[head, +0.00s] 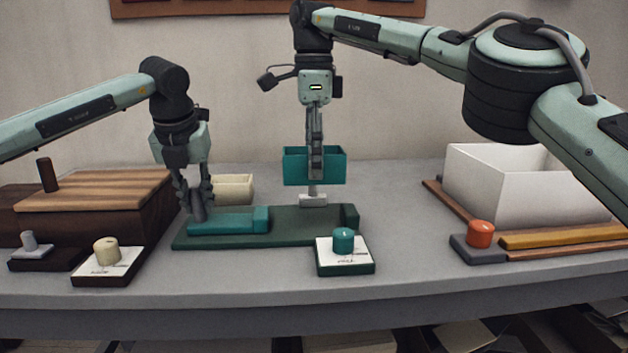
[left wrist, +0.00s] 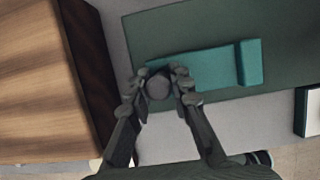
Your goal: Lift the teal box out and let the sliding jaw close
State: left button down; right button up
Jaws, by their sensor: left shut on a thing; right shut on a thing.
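The teal box (head: 297,166) is upright above the dark green base (head: 300,225), apart from it in the head view. My right gripper (head: 315,172) points down and is shut on the box, its fingers covering the middle. A small pale block (head: 313,201) shows just below; its link to the box or base is unclear. The teal sliding jaw (head: 230,222) lies along the base's left part, with a raised block at its right end. My left gripper (head: 197,212) is shut on the jaw's grey round knob (left wrist: 158,87). The jaw also shows in the left wrist view (left wrist: 212,68).
A wooden box (head: 95,190) stands close left of my left gripper, with a cream bin (head: 234,188) behind. Small stands with cream (head: 106,250), teal (head: 344,240) and orange (head: 481,233) knobs line the front. A white bin (head: 520,185) stands right.

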pick_arm(q)
jog(key=shift+a, duration=0.15)
pick_arm(e)
jog(key=shift+r, duration=0.3)
pick_arm(q)
jog(key=shift+d, duration=2.35)
pick_arm(e)
jog(key=shift+r, duration=0.15)
pick_arm(q)
jog(key=c, duration=1.1)
grip_release()
jog(key=shift+d+r, duration=0.1)
